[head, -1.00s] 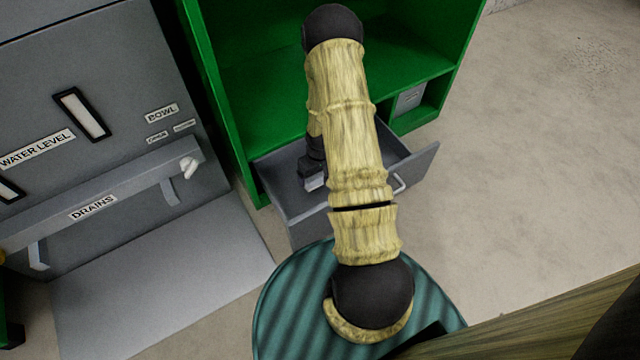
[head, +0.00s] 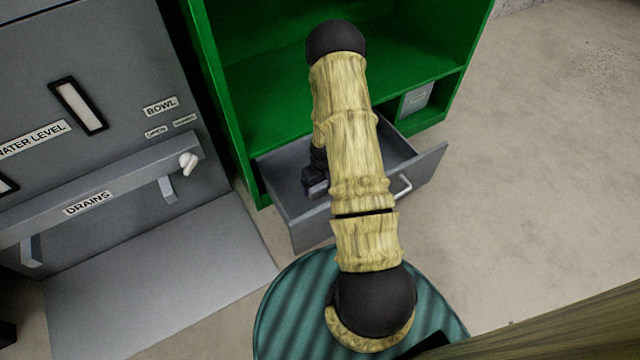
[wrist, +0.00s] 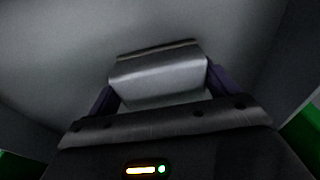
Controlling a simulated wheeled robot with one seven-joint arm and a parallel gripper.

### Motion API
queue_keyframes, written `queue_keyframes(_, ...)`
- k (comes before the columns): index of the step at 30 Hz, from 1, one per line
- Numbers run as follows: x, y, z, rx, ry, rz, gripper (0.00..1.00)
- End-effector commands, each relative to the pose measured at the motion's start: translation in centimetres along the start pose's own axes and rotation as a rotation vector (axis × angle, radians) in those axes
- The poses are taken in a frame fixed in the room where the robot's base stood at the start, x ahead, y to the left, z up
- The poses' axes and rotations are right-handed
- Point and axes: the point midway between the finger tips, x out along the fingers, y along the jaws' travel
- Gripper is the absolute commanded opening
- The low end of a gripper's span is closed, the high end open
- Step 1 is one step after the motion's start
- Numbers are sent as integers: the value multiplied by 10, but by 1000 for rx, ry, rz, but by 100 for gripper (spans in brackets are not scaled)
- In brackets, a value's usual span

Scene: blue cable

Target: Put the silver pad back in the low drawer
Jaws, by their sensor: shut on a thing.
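The silver pad (wrist: 158,76) is between the two fingers of my gripper (wrist: 160,88) in the wrist view. My gripper is shut on it, and both fingers touch its sides. In the head view my gripper (head: 314,186) is inside the open low drawer (head: 278,183), near its left side, and my arm covers much of the drawer. The pad cannot be made out in the head view. The wrist view shows the grey drawer floor (wrist: 60,60) just beyond the pad. I cannot tell whether the pad touches the floor.
The drawer sticks out from the base of a green cabinet (head: 235,90), with a handle (head: 402,186) on its front. A grey machine (head: 110,60) with labels stands at the left. Concrete floor (head: 540,150) is clear at the right.

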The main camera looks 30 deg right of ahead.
Motion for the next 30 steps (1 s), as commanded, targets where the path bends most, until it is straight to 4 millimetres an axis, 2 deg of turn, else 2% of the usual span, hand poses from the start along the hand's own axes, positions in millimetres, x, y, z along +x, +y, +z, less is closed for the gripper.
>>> queue_keyframes(6,3,-2,0,-4,0,-1,61)
queue_keyframes(7,2,-2,0,-4,0,-1,92)
queue_keyframes(9,2,-2,0,-5,0,-1,100)
queue_keyframes(16,1,-2,0,-5,0,-1,100)
queue_keyframes(20,-8,-1,-1,-3,0,-1,100)
queue_keyframes(30,-57,-2,-1,-4,1,0,100)
